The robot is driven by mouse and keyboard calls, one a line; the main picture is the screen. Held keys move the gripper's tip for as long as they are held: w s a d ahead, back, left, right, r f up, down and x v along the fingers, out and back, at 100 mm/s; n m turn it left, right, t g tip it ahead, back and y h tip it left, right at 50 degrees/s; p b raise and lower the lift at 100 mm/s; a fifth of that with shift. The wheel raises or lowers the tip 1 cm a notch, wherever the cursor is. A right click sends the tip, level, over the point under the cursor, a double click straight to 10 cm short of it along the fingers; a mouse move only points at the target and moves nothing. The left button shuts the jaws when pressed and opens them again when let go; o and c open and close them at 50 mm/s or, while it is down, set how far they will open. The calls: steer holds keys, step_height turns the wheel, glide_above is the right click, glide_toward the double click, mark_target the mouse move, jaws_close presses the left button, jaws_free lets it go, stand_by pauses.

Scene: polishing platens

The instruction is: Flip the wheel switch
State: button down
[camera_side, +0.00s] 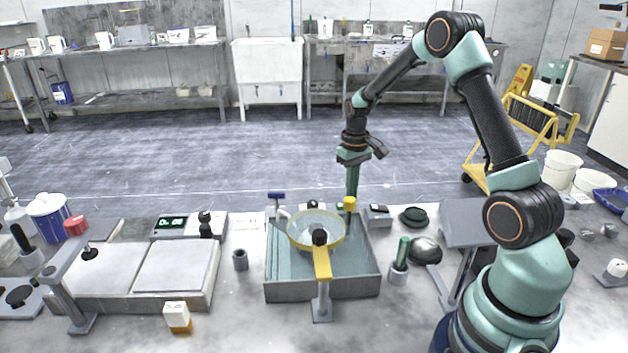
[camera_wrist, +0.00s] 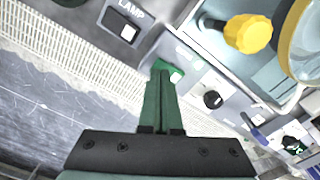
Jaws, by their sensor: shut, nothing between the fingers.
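My gripper (camera_wrist: 162,72) points down with its green fingers together and empty. In the side view my gripper (camera_side: 352,192) is at the back edge of the grey basin, behind the yellow knob (camera_side: 349,203). A black dial (camera_wrist: 212,99) is on the same panel, to the right.
A box marked LAMP with a rocker switch (camera_wrist: 128,32) is left of the fingertips. A green-handled tool (camera_side: 402,255) and dark dome (camera_side: 426,250) stand to the right.

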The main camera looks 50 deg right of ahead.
steer(key=shift+f, duration=0.8)
stand_by(0.4)
steer(key=shift+r, duration=3.5)
steer(key=s+a+r+n+t, duration=0.1)
steer(key=s+a+r+t, duration=0.15)
steer(key=a+r, duration=0.75)
steer(key=s+a+r+n+t, duration=0.2)
steer(key=s+a+r+t, duration=0.1)
steer(key=s+a, duration=0.7)
steer(key=shift+r, duration=0.15)
